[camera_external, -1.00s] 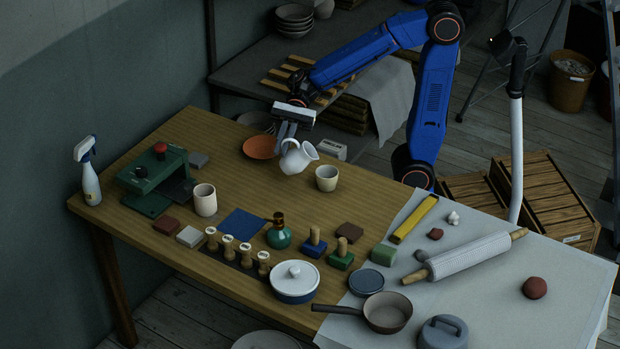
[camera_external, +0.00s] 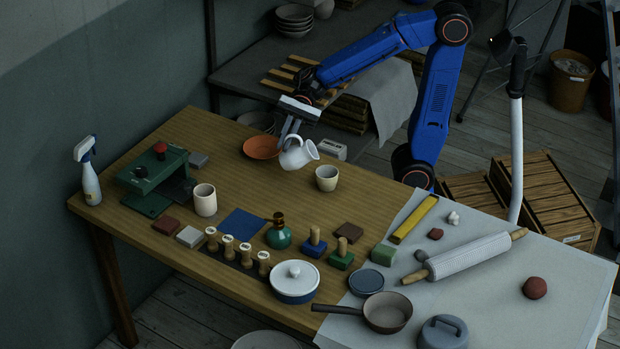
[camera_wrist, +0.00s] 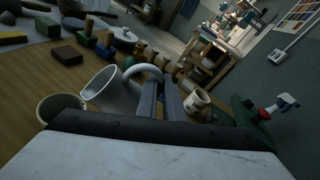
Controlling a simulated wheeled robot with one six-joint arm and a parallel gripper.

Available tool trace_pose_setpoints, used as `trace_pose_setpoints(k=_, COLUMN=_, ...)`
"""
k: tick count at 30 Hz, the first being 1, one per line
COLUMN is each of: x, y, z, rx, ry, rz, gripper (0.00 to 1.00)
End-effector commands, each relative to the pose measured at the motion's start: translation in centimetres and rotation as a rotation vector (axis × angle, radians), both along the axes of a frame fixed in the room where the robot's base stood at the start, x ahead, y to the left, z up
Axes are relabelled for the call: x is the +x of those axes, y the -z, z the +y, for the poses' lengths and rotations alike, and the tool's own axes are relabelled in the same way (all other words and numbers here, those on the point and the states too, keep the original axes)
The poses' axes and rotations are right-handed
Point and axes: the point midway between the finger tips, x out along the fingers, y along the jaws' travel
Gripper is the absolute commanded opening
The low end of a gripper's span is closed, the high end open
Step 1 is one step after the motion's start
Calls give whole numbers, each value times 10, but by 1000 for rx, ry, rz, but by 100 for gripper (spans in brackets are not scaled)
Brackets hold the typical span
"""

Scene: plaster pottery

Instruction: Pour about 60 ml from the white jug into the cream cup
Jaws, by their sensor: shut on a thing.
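The white jug (camera_external: 297,156) is held above the table and tilted, its mouth toward the right and the cream cup. My gripper (camera_external: 291,138) is shut on its handle. In the wrist view the jug (camera_wrist: 110,93) leans left from my gripper (camera_wrist: 166,85), with its mouth over or close to the cup's side. The cream cup (camera_external: 326,178) stands upright on the table just right of the jug; it shows in the wrist view (camera_wrist: 60,104) at the lower left, partly hidden by my wrist. I cannot see any liquid stream or the level in the cup.
An orange bowl (camera_external: 261,147) stands behind left of the jug, and a small pale box (camera_external: 331,149) behind right. Clear wood lies in front of the jug and cup.

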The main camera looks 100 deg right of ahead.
Motion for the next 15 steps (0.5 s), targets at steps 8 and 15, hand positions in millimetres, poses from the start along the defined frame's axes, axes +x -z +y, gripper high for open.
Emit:
trace_pose_setpoints(k=8, x=-2, y=-4, z=1, rx=-10, ry=0, rz=-35, gripper=0)
trace_pose_setpoints(k=15, x=-2, y=-5, z=1, rx=-14, ry=-1, rz=-46, gripper=0)
